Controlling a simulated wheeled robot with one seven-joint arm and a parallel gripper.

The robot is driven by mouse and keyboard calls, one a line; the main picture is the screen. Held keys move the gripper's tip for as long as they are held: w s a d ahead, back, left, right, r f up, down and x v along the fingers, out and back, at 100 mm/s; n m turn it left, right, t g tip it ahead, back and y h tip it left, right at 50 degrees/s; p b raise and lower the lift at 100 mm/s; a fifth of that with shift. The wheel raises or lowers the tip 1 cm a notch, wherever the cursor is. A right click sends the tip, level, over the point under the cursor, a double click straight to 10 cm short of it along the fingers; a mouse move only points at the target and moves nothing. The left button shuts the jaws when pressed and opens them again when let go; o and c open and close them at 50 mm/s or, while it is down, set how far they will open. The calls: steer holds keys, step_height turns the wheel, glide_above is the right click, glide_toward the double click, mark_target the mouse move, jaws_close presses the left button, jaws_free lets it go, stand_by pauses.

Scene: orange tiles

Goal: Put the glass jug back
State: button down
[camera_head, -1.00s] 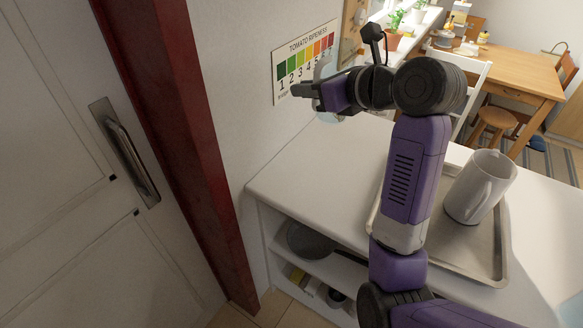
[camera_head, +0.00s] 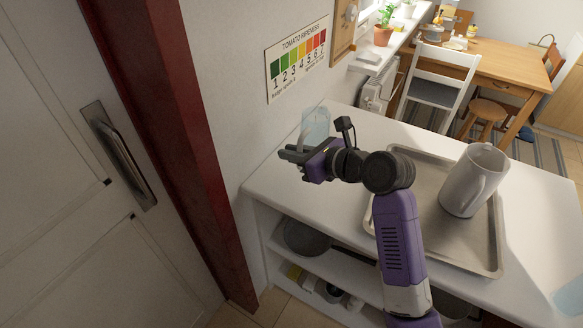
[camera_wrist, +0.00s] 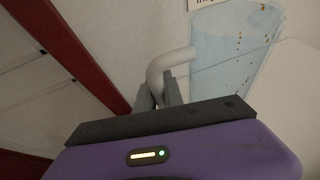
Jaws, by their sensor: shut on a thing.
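The glass jug (camera_head: 316,122) is pale blue and see-through. It is at the counter's far left edge, against the wall in the head view. In the wrist view the jug (camera_wrist: 232,50) is at the upper right, with small orange specks on it. Its pale curved handle (camera_wrist: 170,62) runs between my fingers. My gripper (camera_head: 290,154) is shut on this handle, on the near left side of the jug. My gripper (camera_wrist: 160,98) hides the handle's lower end. I cannot tell whether the jug's base touches the counter.
A pale blue patch (camera_head: 570,298) shows at the counter's right. A ripeness chart (camera_head: 297,62) hangs behind the jug. A door (camera_head: 50,200) is at left.

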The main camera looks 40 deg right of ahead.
steer(key=shift+f, duration=2.45)
steer(key=shift+f, duration=0.1)
steer(key=c, duration=1.5)
jaws_free()
steer(key=shift+f, duration=0.1)
steer(key=shift+o, duration=0.2)
steer(key=shift+r, duration=0.25)
steer(key=v, duration=1.2)
